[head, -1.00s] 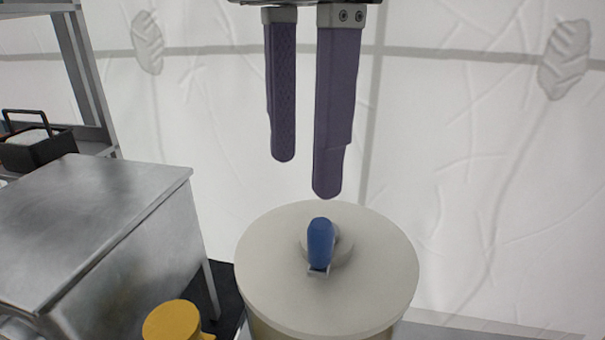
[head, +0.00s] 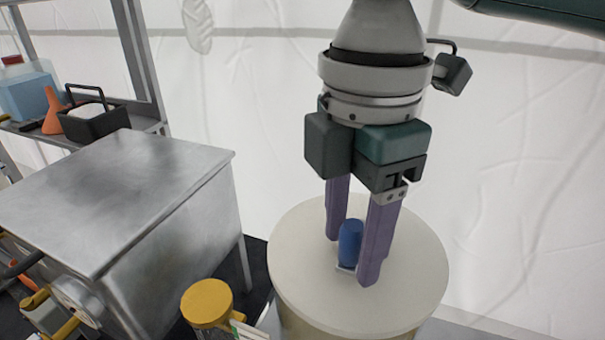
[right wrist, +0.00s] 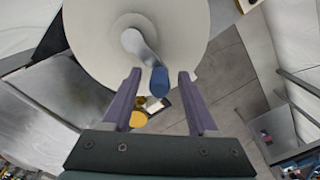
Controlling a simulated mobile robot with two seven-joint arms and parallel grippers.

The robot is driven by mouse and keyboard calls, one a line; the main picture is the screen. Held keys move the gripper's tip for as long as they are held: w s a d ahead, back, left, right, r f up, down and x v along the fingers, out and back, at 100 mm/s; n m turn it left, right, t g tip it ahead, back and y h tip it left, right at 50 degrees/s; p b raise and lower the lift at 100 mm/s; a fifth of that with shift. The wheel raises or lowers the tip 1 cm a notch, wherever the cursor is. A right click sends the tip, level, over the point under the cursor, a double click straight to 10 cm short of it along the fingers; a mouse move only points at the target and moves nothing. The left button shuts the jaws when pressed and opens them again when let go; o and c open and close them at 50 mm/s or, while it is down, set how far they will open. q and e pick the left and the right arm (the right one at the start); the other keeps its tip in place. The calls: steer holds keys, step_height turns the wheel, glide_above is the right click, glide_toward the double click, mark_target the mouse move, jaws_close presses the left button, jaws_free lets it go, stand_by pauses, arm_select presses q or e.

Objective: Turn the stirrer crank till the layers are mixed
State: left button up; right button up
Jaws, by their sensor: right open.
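The stirrer vessel (head: 420,262) is a round drum with a pale grey lid and a tan wall below. The layers inside do not show. The crank's blue handle (head: 350,243) stands up from the lid. My right gripper (head: 350,262) points down over the lid, open, with one purple finger on each side of the blue handle. In the right wrist view the blue handle (right wrist: 159,80) lies between the spread finger tips, and the crank arm (right wrist: 138,46) runs from it to the lid's middle. I cannot tell whether a finger touches the handle. My left gripper is out of view.
A metal cabinet (head: 120,190) stands to the left. A yellow-lidded jar (head: 207,303) sits close to the drum's lower left. A shelf behind holds a black caddy (head: 93,122), an orange funnel (head: 54,110) and a blue container (head: 28,95). A white tent wall is behind.

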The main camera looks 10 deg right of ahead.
jaws_close()
stand_by(0.3)
steer(key=shift+r, duration=0.1)
